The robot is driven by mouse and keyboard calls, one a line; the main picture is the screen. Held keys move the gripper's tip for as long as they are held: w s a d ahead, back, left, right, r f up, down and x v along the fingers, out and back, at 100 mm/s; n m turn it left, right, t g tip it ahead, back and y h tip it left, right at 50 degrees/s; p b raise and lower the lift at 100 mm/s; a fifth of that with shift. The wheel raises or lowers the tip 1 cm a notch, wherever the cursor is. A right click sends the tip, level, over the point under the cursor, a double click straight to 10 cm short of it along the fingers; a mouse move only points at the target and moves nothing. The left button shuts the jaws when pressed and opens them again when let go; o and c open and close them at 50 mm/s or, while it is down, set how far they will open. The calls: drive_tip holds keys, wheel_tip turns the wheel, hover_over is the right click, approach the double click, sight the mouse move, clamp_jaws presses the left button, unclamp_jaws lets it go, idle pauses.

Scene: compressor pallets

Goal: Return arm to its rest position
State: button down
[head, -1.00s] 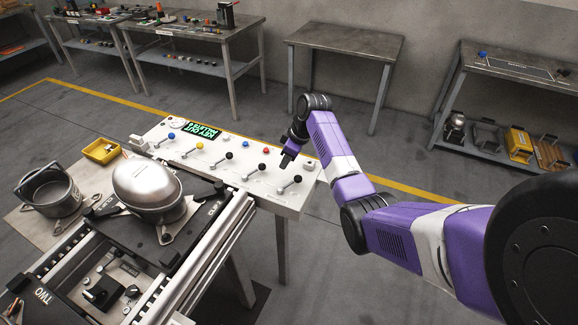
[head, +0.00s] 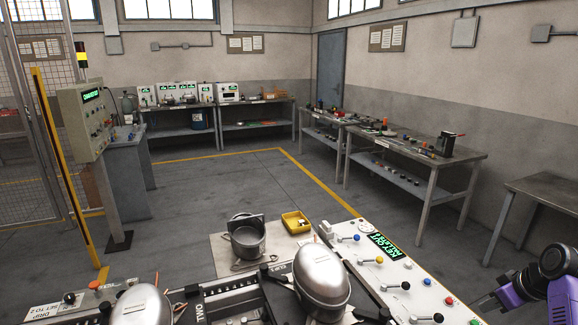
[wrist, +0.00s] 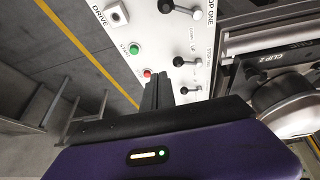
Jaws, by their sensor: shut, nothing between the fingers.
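My gripper (head: 490,300) is at the right edge of the head view, beside the white control panel (head: 408,283). In the wrist view, its closed dark fingers (wrist: 157,92) show in front of the same panel, near a red button (wrist: 147,73) and a green button (wrist: 134,49). The fingers hold nothing. My purple arm is mostly cut off by the frame edge in the head view. I cannot tell how far the fingertips are from the panel surface.
A silver compressor shell (head: 321,272) sits on the fixture left of the panel. A dark pot (head: 246,238) and a yellow tray (head: 296,222) stand behind it. A bare table (head: 548,192) stands at the right. The floor (head: 240,180) beyond is clear up to the workbenches.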

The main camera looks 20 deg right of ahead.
drive_tip(key=w+d+r+m+t+h, duration=0.2)
drive_tip(key=w+d+r+h, duration=0.1)
drive_tip(key=d+r, duration=0.1)
drive_tip(key=s+a+f+m+t+h, duration=0.1)
drive_tip(key=s+a+m+t+h, duration=0.15)
drive_tip(key=a, duration=0.95)
drive_tip(key=s+a+f+m+t+h, duration=0.15)
drive_tip(key=a+t, duration=0.25)
drive_tip(key=a, duration=0.8)
drive_tip(key=s+a+r+n+y, duration=0.1)
drive_tip(key=s+a+n+y, duration=0.2)
drive_tip(key=s+a, duration=0.9)
drive_tip(key=s+a+r+n+t+y+b, duration=0.1)
drive_tip(key=s+a+y, duration=0.4)
drive_tip(key=s+a, duration=0.8)
drive_tip(key=shift+s+a+r+n, duration=0.3)
drive_tip(key=shift+s+r+n, duration=0.3)
drive_tip(key=shift+s+n, duration=0.55)
